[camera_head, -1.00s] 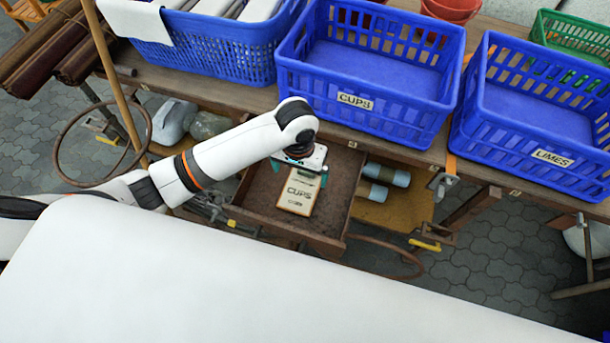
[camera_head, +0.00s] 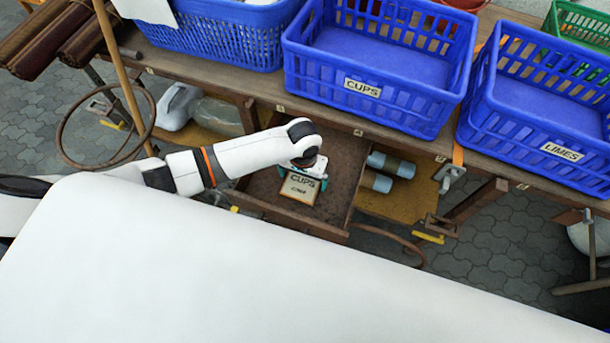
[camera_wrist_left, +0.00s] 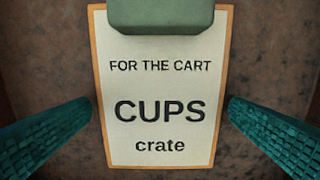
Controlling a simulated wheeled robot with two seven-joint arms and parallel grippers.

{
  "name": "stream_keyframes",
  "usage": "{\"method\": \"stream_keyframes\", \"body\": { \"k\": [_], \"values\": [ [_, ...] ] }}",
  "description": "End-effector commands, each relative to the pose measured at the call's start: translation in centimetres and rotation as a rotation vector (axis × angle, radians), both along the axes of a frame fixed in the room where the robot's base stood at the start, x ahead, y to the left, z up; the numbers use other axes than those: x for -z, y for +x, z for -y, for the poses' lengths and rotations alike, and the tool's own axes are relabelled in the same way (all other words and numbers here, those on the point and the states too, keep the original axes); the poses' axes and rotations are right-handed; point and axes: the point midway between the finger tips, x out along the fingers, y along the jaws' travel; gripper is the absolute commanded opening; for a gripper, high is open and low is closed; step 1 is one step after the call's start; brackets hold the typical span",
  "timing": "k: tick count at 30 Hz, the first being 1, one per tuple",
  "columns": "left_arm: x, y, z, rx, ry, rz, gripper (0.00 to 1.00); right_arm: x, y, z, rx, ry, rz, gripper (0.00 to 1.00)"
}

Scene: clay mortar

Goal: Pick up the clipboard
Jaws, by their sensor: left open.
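The clipboard (camera_head: 300,189) lies flat in an open wooden drawer under the bench. It has a brown board and a pale sheet. In the left wrist view the clipboard (camera_wrist_left: 160,90) reads "FOR THE CART CUPS crate", with a green clip at its top edge. My left gripper (camera_head: 306,180) is over the clipboard in the drawer and hides part of it in the head view. In the left wrist view its two teal fingers (camera_wrist_left: 160,120) are spread, one on each side of the board, with gaps between. My right gripper is not in view.
The drawer (camera_head: 335,190) has raised walls around the clipboard. Above it on the bench stand a blue crate labelled CUPS (camera_head: 363,88) and one labelled LIMES (camera_head: 561,152). Blue-grey cylinders (camera_head: 390,163) lie on the shelf right of the drawer.

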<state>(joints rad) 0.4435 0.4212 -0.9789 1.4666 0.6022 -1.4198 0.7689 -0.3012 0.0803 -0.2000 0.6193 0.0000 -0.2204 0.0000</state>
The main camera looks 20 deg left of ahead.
Motion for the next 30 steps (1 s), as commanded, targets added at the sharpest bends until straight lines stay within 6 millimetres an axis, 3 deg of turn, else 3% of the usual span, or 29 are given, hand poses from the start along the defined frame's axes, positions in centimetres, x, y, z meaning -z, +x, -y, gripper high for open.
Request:
{"method": "stream_keyframes", "body": {
  "k": [7,14,15,23,30],
  "values": [
    [0.3,0.0,0.0,0.001,0.000,0.000,1.00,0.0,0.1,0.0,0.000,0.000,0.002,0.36],
    [0.3,0.0,0.0,0.001,0.000,0.000,0.64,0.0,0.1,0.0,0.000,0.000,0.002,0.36],
    [0.2,0.0,0.0,0.001,0.000,0.000,0.63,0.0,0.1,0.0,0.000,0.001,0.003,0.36],
    [-0.3,0.0,0.0,0.001,-0.002,0.002,0.63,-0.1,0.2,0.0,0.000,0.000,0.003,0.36],
    [-4.7,0.1,0.0,0.001,-0.003,0.003,0.63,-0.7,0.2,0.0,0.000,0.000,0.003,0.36]
  ]
}}
